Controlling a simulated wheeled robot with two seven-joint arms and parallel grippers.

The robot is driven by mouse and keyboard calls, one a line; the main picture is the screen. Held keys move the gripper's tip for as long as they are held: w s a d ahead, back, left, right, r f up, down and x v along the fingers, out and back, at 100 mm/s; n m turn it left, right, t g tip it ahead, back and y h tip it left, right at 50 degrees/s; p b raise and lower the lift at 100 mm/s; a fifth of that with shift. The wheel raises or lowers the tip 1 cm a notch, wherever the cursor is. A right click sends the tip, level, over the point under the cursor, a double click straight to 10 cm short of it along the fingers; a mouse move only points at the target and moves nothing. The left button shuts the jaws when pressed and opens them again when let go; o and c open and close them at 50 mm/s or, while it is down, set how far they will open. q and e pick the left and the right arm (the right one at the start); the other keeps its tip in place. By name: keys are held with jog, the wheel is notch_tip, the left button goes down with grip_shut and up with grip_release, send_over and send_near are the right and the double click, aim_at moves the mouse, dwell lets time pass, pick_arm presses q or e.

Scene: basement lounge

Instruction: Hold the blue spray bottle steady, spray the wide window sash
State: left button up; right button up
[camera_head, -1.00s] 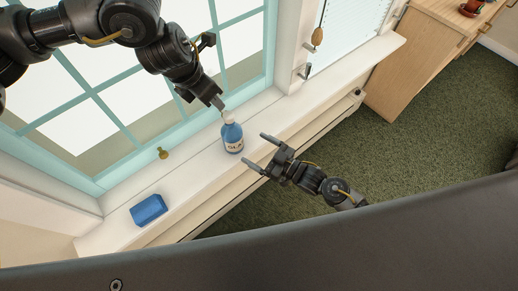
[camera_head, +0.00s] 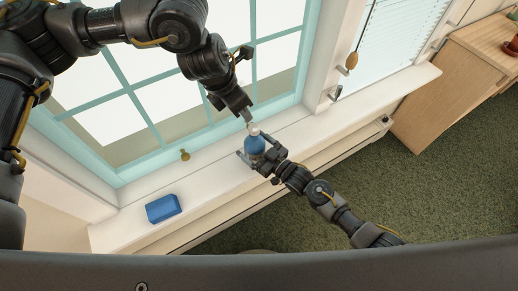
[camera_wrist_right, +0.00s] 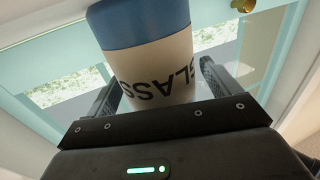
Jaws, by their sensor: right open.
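The blue spray bottle (camera_head: 254,146) stands on the white sill, with a pale nozzle on top. The right wrist view shows its blue shoulder and cream label reading "GLASS" (camera_wrist_right: 155,75), upside down. My right gripper (camera_head: 253,151) has its open fingers on either side of the bottle; contact is not clear. My left gripper (camera_head: 245,116) is just above the nozzle, its tips close to it; whether they touch or are open is unclear. The wide window sash (camera_head: 145,168), teal with several panes, is behind the bottle, partly hidden by my left arm.
A blue block, perhaps a sponge (camera_head: 163,208), lies on the sill (camera_head: 215,185) left of the bottle. A brass knob (camera_head: 185,155) is on the sash's lower rail. A narrower window with blinds (camera_head: 395,45) and a wooden cabinet (camera_head: 450,90) are to the right.

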pick_arm(q)
jog(key=shift+c, duration=0.3)
pick_arm(e)
jog(key=c, duration=1.5)
pick_arm(q)
grip_shut()
pick_arm(e)
jog(key=shift+c, duration=0.2)
